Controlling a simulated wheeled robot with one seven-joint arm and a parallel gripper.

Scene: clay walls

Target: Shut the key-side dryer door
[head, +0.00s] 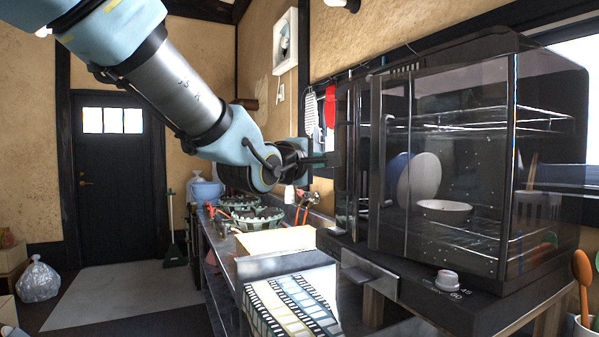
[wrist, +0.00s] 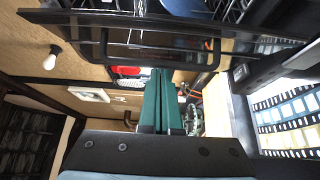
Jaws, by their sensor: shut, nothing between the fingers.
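The dryer (head: 480,305) is a dark cabinet with clear walls on the right of the head view. A large glass door panel (head: 460,150) faces me. A narrow dark door panel (head: 347,175) at its left end is seen nearly edge-on and appears to stand ajar. In the wrist view a dark panel (wrist: 240,48) with a bar handle (wrist: 160,52) crosses the top. My gripper (head: 332,159) is shut and empty, with its tips close to the left panel; contact cannot be told. Its green fingers show in the wrist view (wrist: 160,74). I cannot make out a key.
Plates and a white bowl (head: 443,211) stand inside the dryer. Utensils (head: 584,275) stand at the right edge. The floor on the left is mostly clear.

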